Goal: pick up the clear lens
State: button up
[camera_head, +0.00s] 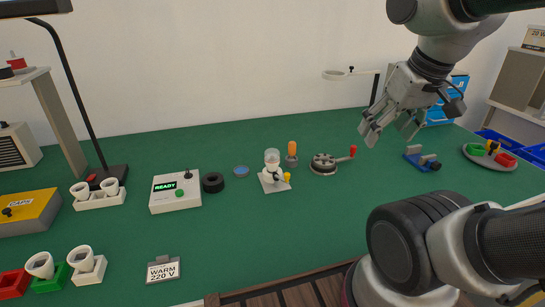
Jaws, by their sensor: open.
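I cannot tell for certain which thing is the clear lens. A small round blue-tinted disc (241,171) lies flat on the green bench, right of a black ring (213,182). A see-through, pale cap-like piece (272,156) sits atop a white fixture (273,180) with a small yellow part, right of the disc. My gripper (390,133) is open and empty, raised at the upper right with its fingers pointing down. It is well to the right of both pieces and touches neither.
A hand-crank device (324,163) with a red knob and an orange-handled tool (292,152) stand between. A READY box (175,192) and white cup-like bulbs (97,195) are at left. A blue clamp (422,159) is below my gripper. The middle front bench is clear.

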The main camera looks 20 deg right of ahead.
notch_tip(320, 180, down, 2)
jog(key=w+a+g, duration=0.1)
jog(key=n+g, duration=0.4)
jog(key=n, duration=1.1)
send_over(272, 151)
jog(key=s, duration=0.2)
jog(key=f, duration=1.3)
jog(key=shift+w+d, duration=0.15)
jog(key=shift+d, duration=0.15)
jog(key=w+r+n, duration=0.1)
jog(key=w+n, duration=0.1)
jog(key=n, duration=0.1)
jog(key=shift+w+a+r+t, duration=0.2)
jog(key=shift+a+r+t, duration=0.1)
jog(key=shift+r+t, duration=0.1)
jog(key=shift+f+n, duration=0.15)
jog(key=shift+n, duration=0.75)
jog(key=shift+f, duration=0.3)
jog(key=f, duration=0.7)
jog(key=shift+s, duration=0.35)
jog(key=c, duration=0.8)
